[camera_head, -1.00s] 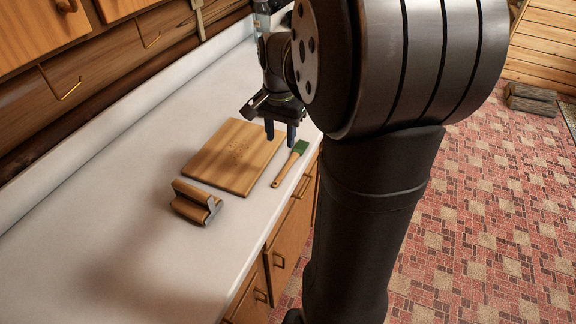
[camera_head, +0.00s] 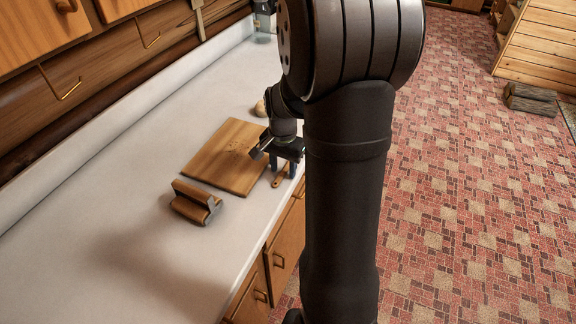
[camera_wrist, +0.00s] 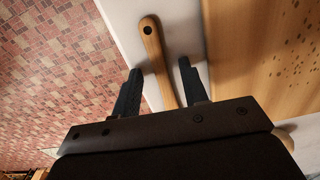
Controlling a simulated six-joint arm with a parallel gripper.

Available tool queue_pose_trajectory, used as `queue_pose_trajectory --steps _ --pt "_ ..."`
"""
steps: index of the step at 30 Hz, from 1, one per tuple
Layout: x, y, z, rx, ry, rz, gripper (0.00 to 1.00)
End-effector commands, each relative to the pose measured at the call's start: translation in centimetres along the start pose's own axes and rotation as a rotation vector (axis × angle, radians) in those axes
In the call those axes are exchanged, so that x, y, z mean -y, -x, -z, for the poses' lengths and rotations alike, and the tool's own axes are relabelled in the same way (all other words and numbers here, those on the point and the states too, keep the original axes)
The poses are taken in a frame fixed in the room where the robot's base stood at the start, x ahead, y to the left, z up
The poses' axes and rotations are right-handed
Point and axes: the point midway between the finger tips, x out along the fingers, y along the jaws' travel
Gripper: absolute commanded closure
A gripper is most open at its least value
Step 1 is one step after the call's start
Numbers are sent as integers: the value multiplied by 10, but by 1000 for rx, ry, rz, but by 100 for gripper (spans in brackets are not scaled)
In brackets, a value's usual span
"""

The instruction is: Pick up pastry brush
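The pastry brush (camera_head: 279,180) lies on the white counter by its front edge, beside the cutting board (camera_head: 213,165). In the head view only part of its wooden handle shows; my gripper hides the rest. My gripper (camera_head: 283,172) is low over the brush. In the wrist view the brush handle (camera_wrist: 157,55) runs between the two open fingers of my gripper (camera_wrist: 161,82), with a gap on each side. The green head is hidden in both current views.
A wooden block-like object with metal parts (camera_head: 195,203) sits on the counter left of the board. A small round tan object (camera_head: 260,108) is behind the board. Drawers (camera_head: 284,250) are below the counter edge; the near-left counter is clear.

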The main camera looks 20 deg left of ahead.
Motion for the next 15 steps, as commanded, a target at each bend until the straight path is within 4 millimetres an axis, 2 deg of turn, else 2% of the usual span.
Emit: queue_pose_trajectory --steps 15 --pt "0 -3 0 0 0 0 62"
